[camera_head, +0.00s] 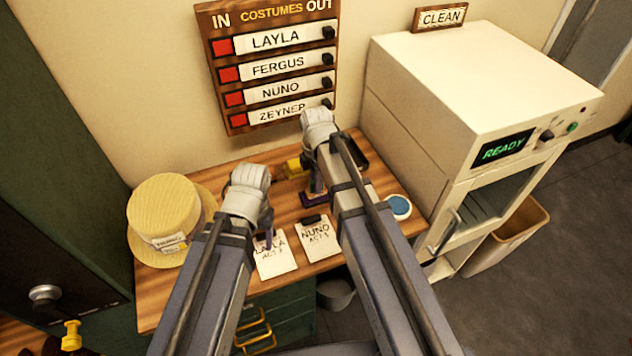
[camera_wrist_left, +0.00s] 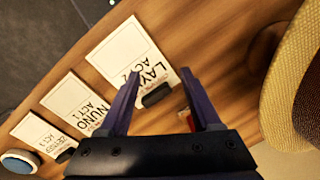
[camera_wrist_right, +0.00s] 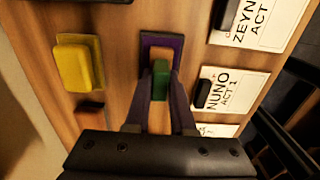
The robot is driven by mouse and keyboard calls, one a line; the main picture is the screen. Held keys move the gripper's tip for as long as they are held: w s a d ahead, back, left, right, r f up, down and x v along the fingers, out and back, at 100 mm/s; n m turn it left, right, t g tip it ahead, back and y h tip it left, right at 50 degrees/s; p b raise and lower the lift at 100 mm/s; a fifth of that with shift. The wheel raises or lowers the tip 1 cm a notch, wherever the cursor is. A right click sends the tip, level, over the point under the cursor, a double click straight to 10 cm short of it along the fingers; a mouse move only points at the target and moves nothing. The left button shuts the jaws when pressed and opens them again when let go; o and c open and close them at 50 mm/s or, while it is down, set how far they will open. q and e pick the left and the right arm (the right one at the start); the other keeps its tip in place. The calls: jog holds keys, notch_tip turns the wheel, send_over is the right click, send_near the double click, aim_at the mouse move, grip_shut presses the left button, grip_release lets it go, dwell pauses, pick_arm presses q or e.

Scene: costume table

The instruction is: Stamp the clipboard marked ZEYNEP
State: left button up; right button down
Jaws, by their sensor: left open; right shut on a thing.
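The clipboard marked ZEYNEP (camera_wrist_right: 262,30) lies flat on the table in the right wrist view, with a dark clip. It also shows in the left wrist view (camera_wrist_left: 38,135), between the NUNO clipboard (camera_wrist_left: 75,100) and a round blue pad (camera_wrist_left: 20,162). My right arm hides it in the head view. My right gripper (camera_wrist_right: 160,88) is shut on a stamp-like piece with a green part (camera_wrist_right: 160,78), at a purple-edged base (camera_wrist_right: 160,38); I cannot tell whether they touch. My left gripper (camera_wrist_left: 160,90) is open and empty above the table near the LAYLA clipboard (camera_wrist_left: 125,50).
A straw hat (camera_head: 165,215) stands at the table's left. A yellow block (camera_wrist_right: 75,65) lies beside the purple-edged base. The blue pad (camera_head: 398,207) is near the right edge, by a white machine (camera_head: 470,90) reading READY. A costumes board (camera_head: 270,65) hangs behind.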

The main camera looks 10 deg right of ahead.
jog(key=shift+r+p, duration=3.45)
jog(key=shift+r, duration=0.1)
pick_arm(q)
notch_tip(320, 180, up, 7)
pick_arm(e)
jog(key=shift+f, duration=0.1)
